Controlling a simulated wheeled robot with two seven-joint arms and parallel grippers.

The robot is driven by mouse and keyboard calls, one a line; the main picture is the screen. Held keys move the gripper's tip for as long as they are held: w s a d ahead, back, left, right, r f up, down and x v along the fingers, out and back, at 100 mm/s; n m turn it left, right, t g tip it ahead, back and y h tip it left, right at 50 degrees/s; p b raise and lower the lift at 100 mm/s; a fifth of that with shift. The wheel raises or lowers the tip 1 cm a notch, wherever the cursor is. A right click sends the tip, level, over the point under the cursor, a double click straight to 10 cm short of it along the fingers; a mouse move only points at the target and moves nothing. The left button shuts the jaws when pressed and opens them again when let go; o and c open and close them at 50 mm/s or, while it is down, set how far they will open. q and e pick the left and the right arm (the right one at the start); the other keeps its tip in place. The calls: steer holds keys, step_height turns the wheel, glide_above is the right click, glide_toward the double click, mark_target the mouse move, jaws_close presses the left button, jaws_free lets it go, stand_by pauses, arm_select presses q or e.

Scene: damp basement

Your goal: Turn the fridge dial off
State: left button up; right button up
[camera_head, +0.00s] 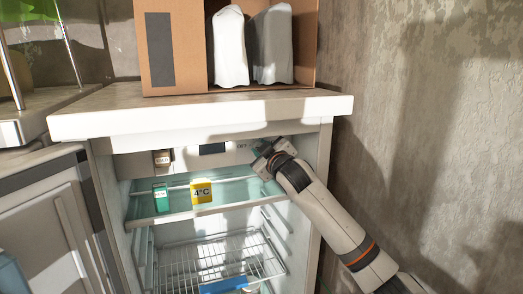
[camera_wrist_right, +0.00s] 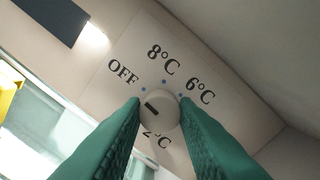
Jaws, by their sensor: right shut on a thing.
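The fridge dial (camera_wrist_right: 160,112) is a small round pale knob with a short dark mark. The mark sits on its left side and points up and left, a little below the OFF dot. OFF (camera_wrist_right: 123,72), 8°C and 6°C are printed around it; 2°C is partly covered. My right gripper (camera_wrist_right: 159,100) is shut on the dial, with one green finger on each side. In the head view my right gripper (camera_head: 265,162) is at the upper right of the open fridge (camera_head: 318,180) and hides the dial. My left gripper is not in view.
The fridge door (camera_head: 45,235) stands open at the left. A glass shelf (camera_head: 165,218) holds a green box and a yellow 4°C block (camera_head: 201,191). A white top (camera_head: 120,115) overhangs the panel and carries a cardboard box (camera_head: 175,75). A wall is at the right.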

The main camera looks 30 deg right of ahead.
steer(key=shift+f+n, duration=0.45)
steer(key=shift+n, duration=0.05)
steer(key=o, duration=0.9)
steer(key=shift+r, duration=0.1)
steer(key=shift+o, duration=0.5)
steer(key=shift+r, duration=0.15)
steer(key=shift+s, duration=0.1)
